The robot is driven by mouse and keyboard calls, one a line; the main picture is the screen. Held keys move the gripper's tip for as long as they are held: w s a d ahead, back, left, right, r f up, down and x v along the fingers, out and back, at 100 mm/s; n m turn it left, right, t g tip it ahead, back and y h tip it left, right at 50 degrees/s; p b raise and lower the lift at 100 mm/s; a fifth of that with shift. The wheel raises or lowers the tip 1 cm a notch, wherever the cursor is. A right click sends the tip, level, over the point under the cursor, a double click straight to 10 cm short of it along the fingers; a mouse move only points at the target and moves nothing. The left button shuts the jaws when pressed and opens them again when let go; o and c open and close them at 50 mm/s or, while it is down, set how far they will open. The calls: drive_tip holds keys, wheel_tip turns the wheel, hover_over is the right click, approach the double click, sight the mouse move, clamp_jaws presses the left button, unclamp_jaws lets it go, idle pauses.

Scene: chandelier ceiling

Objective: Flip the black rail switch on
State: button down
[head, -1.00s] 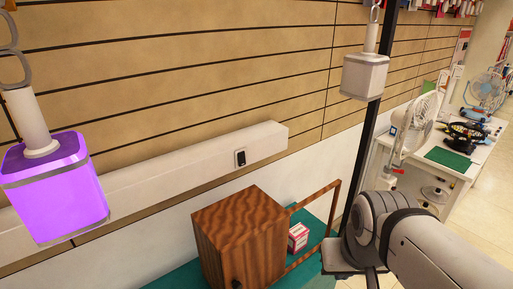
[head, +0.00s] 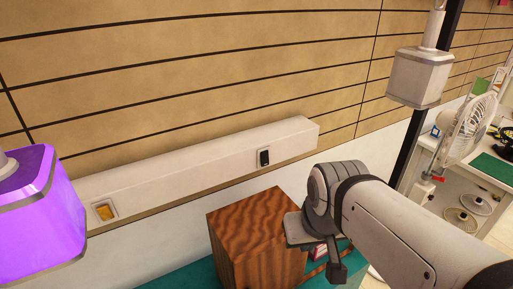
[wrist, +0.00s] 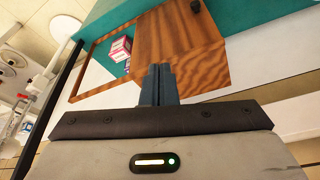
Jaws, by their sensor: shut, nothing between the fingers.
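The black rail switch (head: 264,157) sits in a light plate near the right end of the long white wall rail (head: 200,172) in the head view. Its on or off position is too small to tell. My gripper (head: 337,274) is below and to the right of the switch, apart from it, beside the wooden box. In the wrist view my gripper (wrist: 159,72) shows its fingers shut together with nothing between them. The switch does not show in the wrist view.
A brown wooden box (head: 250,240) stands on a teal surface (head: 190,272) below the rail. A purple lamp (head: 40,215) hangs at left, a white lamp (head: 418,78) at right. A red-white carton (wrist: 121,48) is beside the box.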

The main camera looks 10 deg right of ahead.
drive_tip(key=w+d+r+m+t+y+b, duration=0.1)
drive_tip(key=w+m, duration=0.5)
drive_tip(key=w, duration=0.6)
drive_tip(key=w+d+r+m+t+y, duration=0.1)
drive_tip(key=w+d+m+t+y, duration=0.1)
drive_tip(key=w+m, duration=0.5)
drive_tip(key=w+t, duration=0.1)
drive_tip(key=w, duration=0.4)
drive_tip(key=shift+w+d+r+m+t+b, duration=0.25)
drive_tip(key=shift+w+m+t+b, duration=0.05)
drive_tip(key=shift+w+b, duration=0.05)
approach(267, 164)
wheel_tip(267, 164, down, 4)
drive_tip(key=w+p, duration=0.1)
drive_tip(key=w, duration=0.1)
drive_tip(key=w+a+p, duration=0.1)
drive_tip(key=w, duration=0.1)
drive_tip(key=shift+w+a+f, duration=0.1)
drive_tip(key=shift+a+f, duration=0.1)
